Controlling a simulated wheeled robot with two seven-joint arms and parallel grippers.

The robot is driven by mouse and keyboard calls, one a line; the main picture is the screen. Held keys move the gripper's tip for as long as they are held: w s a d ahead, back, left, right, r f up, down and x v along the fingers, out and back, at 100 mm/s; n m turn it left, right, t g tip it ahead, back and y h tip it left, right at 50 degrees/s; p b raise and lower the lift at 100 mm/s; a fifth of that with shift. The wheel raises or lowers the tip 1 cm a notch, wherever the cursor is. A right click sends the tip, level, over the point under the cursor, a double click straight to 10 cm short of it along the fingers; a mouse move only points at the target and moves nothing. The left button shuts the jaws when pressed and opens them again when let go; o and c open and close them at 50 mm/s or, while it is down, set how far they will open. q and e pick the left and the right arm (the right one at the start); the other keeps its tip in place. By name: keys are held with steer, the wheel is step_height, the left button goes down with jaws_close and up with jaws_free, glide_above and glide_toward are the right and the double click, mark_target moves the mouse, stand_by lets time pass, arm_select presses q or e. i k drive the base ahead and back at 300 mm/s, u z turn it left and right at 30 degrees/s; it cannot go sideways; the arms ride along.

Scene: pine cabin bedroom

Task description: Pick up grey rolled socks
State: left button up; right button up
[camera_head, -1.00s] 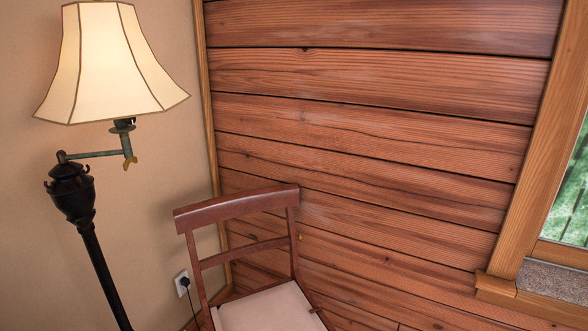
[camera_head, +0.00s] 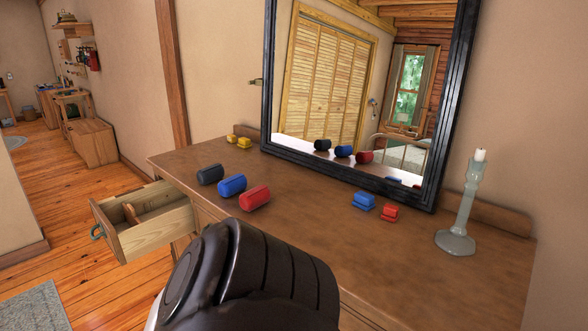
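The dark grey rolled socks (camera_head: 210,174) lie on the wooden dresser top (camera_head: 310,245), near its left edge. They are the leftmost of three rolls in a slanting row. The blue roll (camera_head: 232,186) is just to their right, and the red roll (camera_head: 255,197) is beyond it. A black rounded part of my own arm rises at the bottom centre, in front of the dresser. It covers part of the dresser's front edge. Neither gripper's fingers show, so I cannot see where they are relative to the socks.
A drawer (camera_head: 150,232) stands pulled out at the dresser's left. A black-framed mirror (camera_head: 448,110) stands behind the socks and reflects the rolls. Folded blue (camera_head: 364,200) and red (camera_head: 390,212) items, small yellow items (camera_head: 243,142) and a candlestick (camera_head: 460,215) share the top.

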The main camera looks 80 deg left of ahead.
mark_target(212, 173)
steer(key=u, duration=3.7)
steer(key=i, duration=0.7)
